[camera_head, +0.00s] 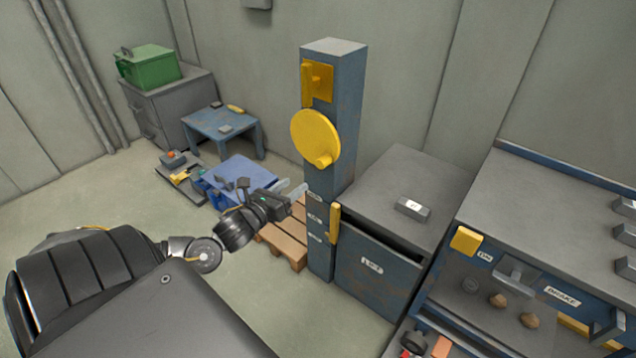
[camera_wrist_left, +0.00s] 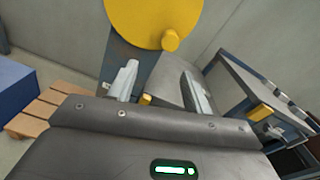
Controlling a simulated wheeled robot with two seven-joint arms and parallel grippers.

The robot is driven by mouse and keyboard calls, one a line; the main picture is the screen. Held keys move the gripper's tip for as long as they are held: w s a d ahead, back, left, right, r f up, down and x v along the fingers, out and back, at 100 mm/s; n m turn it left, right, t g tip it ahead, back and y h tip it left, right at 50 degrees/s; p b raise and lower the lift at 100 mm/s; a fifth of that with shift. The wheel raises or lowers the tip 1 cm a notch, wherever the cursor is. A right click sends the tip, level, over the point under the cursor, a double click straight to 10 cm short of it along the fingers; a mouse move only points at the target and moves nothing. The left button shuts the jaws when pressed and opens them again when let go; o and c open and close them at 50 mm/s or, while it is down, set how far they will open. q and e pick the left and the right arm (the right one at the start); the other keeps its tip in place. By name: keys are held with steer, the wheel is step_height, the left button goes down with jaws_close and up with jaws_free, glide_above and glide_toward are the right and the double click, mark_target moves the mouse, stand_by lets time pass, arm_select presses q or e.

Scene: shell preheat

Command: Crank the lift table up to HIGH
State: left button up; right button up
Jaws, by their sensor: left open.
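A yellow round crank wheel (camera_head: 312,132) with a knob (camera_head: 322,160) is on the blue-grey post (camera_head: 340,100). In the left wrist view the wheel (camera_wrist_left: 150,18) and its knob (camera_wrist_left: 170,40) show ahead of the fingers. The lift table (camera_head: 400,180), grey-topped with a dark blue front, stands right of the post. A yellow pointer (camera_head: 335,223) is beside small labels on the post's lower part; their words are too small to read. My left gripper (camera_head: 296,192) is open and empty, below and left of the knob. It also shows in the left wrist view (camera_wrist_left: 160,84).
A grey block (camera_head: 413,208) lies on the lift table. A wooden pallet (camera_head: 283,240) is beside the post. A small blue table (camera_head: 222,127) and green box (camera_head: 150,67) stand behind.

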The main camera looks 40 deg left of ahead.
mark_target(319, 165)
arm_select(q)
steer(key=shift+m+h, duration=0.3)
steer(key=shift+m, duration=0.2)
steer(key=w, duration=0.7)
steer(key=w+r, duration=0.1)
steer(key=w, duration=0.2)
steer(key=shift+w+d+r, duration=0.1)
steer(key=shift+w+d, duration=0.25)
arm_select(e)
steer(key=shift+w+r, duration=0.3)
steer(key=shift+r, duration=0.4)
arm_select(q)
jaws_close()
arm_select(e)
steer(key=shift+s+f, duration=0.1)
steer(key=shift+s, duration=0.05)
